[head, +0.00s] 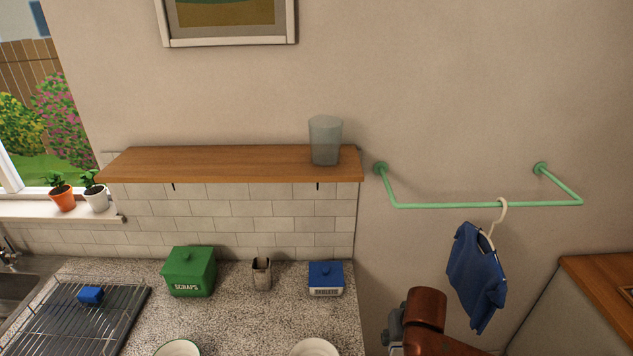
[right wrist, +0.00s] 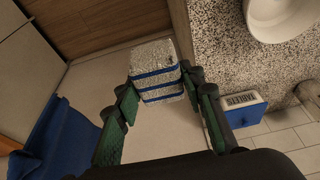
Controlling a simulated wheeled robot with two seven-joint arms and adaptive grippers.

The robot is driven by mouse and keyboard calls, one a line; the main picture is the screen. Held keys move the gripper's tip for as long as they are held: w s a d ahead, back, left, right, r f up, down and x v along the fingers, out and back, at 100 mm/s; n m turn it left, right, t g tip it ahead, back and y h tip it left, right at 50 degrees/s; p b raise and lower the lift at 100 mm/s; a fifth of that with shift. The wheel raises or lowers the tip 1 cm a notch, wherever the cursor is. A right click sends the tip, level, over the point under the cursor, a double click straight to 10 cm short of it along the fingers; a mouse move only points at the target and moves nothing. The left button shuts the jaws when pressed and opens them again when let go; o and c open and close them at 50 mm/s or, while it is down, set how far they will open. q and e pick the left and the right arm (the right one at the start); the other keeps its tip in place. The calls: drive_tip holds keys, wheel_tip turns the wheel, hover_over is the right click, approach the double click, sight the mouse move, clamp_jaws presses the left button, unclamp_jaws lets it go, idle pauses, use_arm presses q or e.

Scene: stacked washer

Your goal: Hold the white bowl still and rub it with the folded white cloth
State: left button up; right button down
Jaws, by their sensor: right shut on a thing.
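The white bowl (head: 314,348) is on the speckled counter at the bottom edge of the head view, mostly cut off. A white bowl also shows at the top right of the right wrist view (right wrist: 284,16). The folded white cloth (right wrist: 153,62) looks speckled grey-white with blue stripes. My right gripper (right wrist: 160,88) is shut on it, with green-padded fingers on both sides. The cloth is to the left of the bowl in the right wrist view, apart from it and off the counter. My left gripper is in neither view.
Another pale bowl with a green rim (head: 178,348) is at the counter's front. A green scraps box (head: 189,271), a small holder (head: 262,274) and a blue tablets box (head: 325,279) stand behind. A blue garment (head: 477,277) hangs from the green rail (head: 485,205) at right.

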wheel_tip(320, 180, down, 12)
drive_tip(key=b, duration=0.9)
drive_tip(key=shift+w+a+b, duration=0.35)
drive_tip(key=shift+w+a, duration=0.1)
